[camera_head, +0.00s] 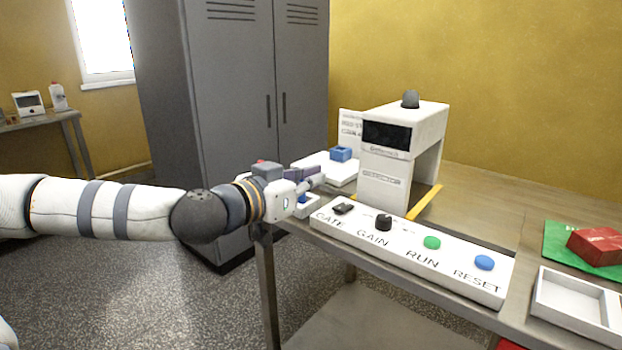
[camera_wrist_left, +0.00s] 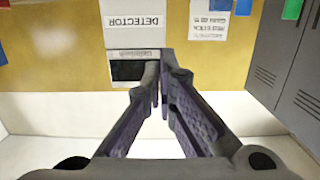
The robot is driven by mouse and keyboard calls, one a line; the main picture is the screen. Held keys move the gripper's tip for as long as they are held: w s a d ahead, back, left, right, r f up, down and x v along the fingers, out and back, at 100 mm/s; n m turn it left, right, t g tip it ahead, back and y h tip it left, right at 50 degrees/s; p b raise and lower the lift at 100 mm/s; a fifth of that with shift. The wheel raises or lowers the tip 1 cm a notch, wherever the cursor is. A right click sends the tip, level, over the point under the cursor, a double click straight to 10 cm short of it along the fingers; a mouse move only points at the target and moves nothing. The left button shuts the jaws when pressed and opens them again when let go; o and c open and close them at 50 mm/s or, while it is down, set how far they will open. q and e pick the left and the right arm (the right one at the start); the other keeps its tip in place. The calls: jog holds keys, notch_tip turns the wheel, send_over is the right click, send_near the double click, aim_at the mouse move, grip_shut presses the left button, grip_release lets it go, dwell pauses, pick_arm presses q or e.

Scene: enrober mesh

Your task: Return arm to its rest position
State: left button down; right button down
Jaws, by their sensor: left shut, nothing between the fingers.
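My left arm comes in from the left in the head view, and its gripper (camera_head: 312,181) is over the left end of the table, near the control panel (camera_head: 400,250). In the left wrist view the fingers of the left gripper (camera_wrist_left: 161,68) converge and are shut with nothing between them. Behind the fingertips in that view are a dark screen and a white sign reading DETECTOR (camera_wrist_left: 135,24), upside down. My right gripper is in neither view.
The panel carries a black GATE switch (camera_head: 343,208), black GAIN knob (camera_head: 383,222), green RUN button (camera_head: 432,242) and blue RESET button (camera_head: 484,262). A white detector housing (camera_head: 383,180) stands behind. A white tray (camera_head: 545,292) and red block (camera_head: 598,243) are right. Grey lockers (camera_head: 232,100) stand behind my arm.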

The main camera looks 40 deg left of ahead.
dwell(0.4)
pick_arm(q)
jog(key=s+d+f+g, duration=0.3)
jog(key=s+f, duration=0.2)
jog(key=f, duration=0.4)
jog(key=s+d+f+g, duration=0.3)
jog(key=s+f+g, duration=0.1)
jog(key=f, duration=0.5)
jog(key=s+d+f+g, duration=0.3)
jog(key=s+f, duration=0.2)
jog(key=f, duration=0.4)
jog(key=s+f+g, duration=0.4)
jog(key=s+f, duration=0.1)
jog(key=s, duration=0.7)
jog(key=s+d+f+n+g+y, duration=0.1)
jog(key=s+f+g, duration=0.3)
jog(key=s, duration=0.8)
notch_tip(320, 180, down, 2)
jog(key=shift+f, duration=0.15)
